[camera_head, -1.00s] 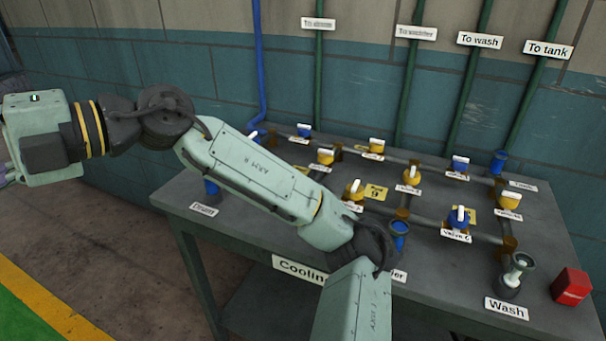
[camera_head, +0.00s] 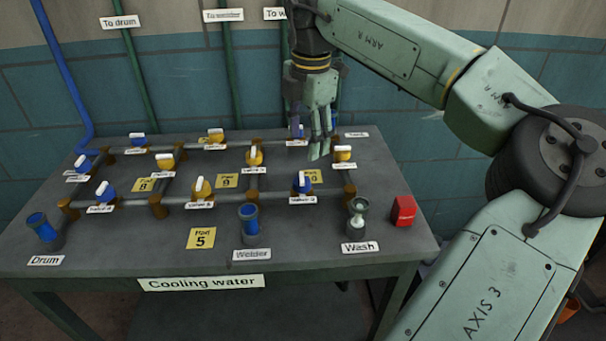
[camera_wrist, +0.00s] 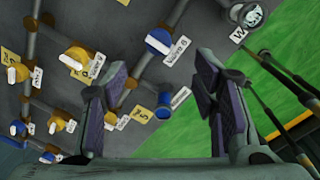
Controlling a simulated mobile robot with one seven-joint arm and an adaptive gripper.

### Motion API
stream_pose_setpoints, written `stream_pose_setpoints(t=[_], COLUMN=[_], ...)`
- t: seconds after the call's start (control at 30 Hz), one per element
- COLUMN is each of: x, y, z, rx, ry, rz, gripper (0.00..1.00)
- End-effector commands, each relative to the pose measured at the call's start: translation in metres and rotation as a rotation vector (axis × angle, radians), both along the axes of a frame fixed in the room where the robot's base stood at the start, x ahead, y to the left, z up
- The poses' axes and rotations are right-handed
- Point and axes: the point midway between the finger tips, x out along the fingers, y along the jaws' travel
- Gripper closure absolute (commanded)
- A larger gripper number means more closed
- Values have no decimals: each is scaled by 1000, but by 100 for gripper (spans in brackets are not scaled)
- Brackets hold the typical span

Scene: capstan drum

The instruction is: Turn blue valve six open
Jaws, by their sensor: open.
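Blue valve six (camera_head: 302,184) is on the pipe at the right front of the table, with a white handle on top. In the wrist view, valve six (camera_wrist: 158,41) lies ahead of the fingertips, between their lines, with its "Valve 6" label beside it. My gripper (camera_head: 320,150) points down above the right part of the table, behind and slightly right of valve six in the head view. In the wrist view, my gripper (camera_wrist: 161,68) has its fingers apart with nothing held. It does not touch the valve handle.
Yellow valves (camera_head: 254,156) stand on the pipes around it, one (camera_head: 343,154) just right of my gripper. A blue valve behind my gripper is partly hidden. The Wash fitting (camera_head: 356,220) and red box (camera_head: 403,211) are at the right front.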

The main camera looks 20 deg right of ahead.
Motion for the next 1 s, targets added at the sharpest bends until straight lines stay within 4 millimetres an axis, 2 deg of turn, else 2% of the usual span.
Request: stream_pose_setpoints(t=[0.17, 0.6, 0.73, 1.0], x=[1, 7, 8, 8], y=[1, 4, 5, 5], z=[-19, -98, -107, -106], rx=[1, 4, 3, 3], ry=[0, -1, -1, -1], rz=[3, 6, 6, 6], gripper=[46, 46, 46, 46])
